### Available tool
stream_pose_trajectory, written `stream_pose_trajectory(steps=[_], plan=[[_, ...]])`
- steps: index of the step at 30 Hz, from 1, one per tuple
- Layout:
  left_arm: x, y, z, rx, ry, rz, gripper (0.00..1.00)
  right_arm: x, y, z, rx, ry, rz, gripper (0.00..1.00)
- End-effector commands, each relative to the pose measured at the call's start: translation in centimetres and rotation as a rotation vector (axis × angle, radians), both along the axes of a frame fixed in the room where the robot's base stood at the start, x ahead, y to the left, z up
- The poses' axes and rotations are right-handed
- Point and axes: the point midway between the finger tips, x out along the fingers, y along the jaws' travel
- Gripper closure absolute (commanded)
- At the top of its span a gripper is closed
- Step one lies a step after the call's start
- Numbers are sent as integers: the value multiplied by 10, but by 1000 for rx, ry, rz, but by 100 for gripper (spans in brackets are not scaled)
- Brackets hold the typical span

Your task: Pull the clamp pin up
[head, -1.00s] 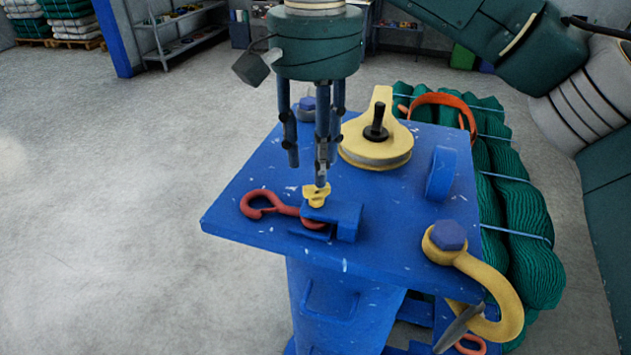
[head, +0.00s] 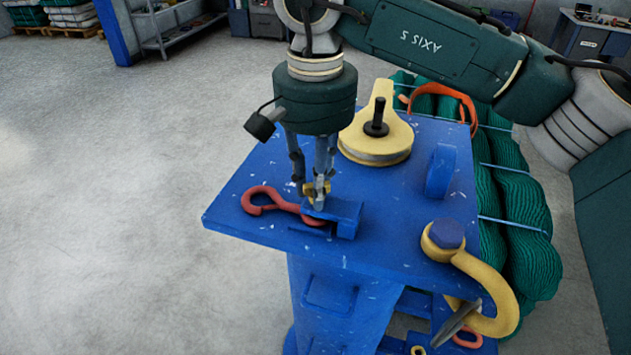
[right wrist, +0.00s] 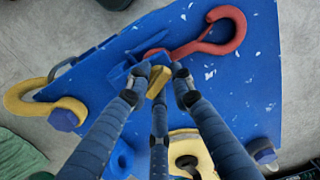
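The clamp pin has a yellow head (head: 311,188) and stands in a blue clamp block (head: 345,216) on the blue table (head: 240,222). The pin head also shows in the right wrist view (right wrist: 158,80). My right gripper (head: 314,194) points down over it, its fingertips low around the head. In the wrist view the fingers (right wrist: 158,88) are spread to the sides of the pin head, with small gaps seen; they look open. The fingers partly hide the pin in the head view. A red hook (head: 265,199) lies with its shank end at the clamp. My left gripper is not seen.
A yellow pulley block (head: 378,142) with a black post stands behind the gripper. A blue lug (head: 440,172) and a yellow shackle (head: 487,290) with a blue bolt are at the right. Green net bundles (head: 520,215) lie beyond the right edge. The table's left part is bare.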

Motion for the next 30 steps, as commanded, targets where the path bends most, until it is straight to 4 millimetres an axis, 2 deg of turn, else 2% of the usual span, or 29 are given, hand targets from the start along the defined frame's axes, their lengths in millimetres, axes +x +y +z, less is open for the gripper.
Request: stream_pose_trajectory(steps=[8,15,23,24,26,30], plan=[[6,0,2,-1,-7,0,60,0,-1,3,-3,-1,-2,100],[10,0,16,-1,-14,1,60,1,-1,35,-3,-1,-3,100],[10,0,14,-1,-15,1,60,1,-2,37,-2,-3,-4,100],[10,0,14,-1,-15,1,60,1,-2,37,-2,-5,-4,74],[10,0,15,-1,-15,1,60,1,-2,37,-2,-6,-4,62],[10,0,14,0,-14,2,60,1,-1,36,-2,-3,-3,62]])
